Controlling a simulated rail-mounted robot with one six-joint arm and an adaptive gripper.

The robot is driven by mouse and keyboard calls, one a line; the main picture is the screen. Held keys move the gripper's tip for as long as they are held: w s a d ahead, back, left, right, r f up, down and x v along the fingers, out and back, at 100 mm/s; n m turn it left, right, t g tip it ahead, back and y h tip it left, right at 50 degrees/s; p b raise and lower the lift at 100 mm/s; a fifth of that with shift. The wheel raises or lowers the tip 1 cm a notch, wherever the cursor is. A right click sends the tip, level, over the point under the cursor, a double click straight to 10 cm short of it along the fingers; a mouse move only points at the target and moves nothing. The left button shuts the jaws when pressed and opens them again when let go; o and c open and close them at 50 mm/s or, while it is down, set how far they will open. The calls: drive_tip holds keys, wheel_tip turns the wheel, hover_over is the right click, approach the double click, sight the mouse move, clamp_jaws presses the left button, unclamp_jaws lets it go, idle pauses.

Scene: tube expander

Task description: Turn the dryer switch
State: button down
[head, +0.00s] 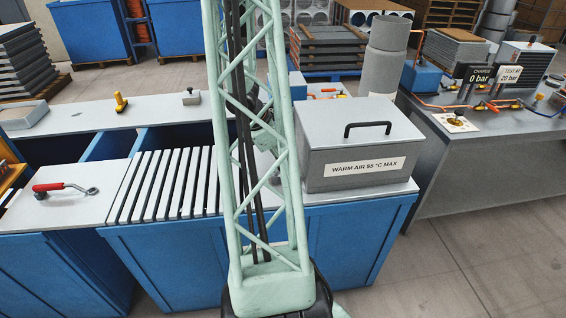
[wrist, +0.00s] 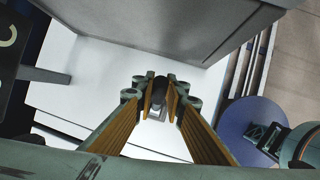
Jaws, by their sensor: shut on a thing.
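The dryer is a grey box (head: 358,158) with a black handle and a label reading "WARM AIR 55 °C MAX", on a blue cabinet. Its grey side also shows at the top of the wrist view (wrist: 165,28). My gripper (wrist: 161,92) has its two ribbed, orange-brown fingers shut on a small dark knob, the dryer switch (wrist: 160,86), beside the dryer. A pale grey piece shows just under the knob. The fingers cover the switch's sides, and its turn position cannot be told.
A slatted white rack (head: 165,185) lies left of my arm, with a red-handled tool (head: 65,188) farther left. A grey cylinder (head: 383,60) stands behind the dryer. A dark bench (head: 490,150) with gauges is at right. The pale counter (wrist: 75,85) around the switch looks mostly clear.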

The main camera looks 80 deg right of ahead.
drive_tip(key=shift+s+f+t, duration=0.15)
drive_tip(key=shift+s+t, duration=0.05)
drive_tip(key=shift+t, duration=0.1)
idle(0.4)
drive_tip(key=c, duration=2.6)
unclamp_jaws()
drive_tip(key=shift+d, duration=0.1)
drive_tip(key=v, duration=1.2)
drive_tip(key=shift+d, duration=0.1)
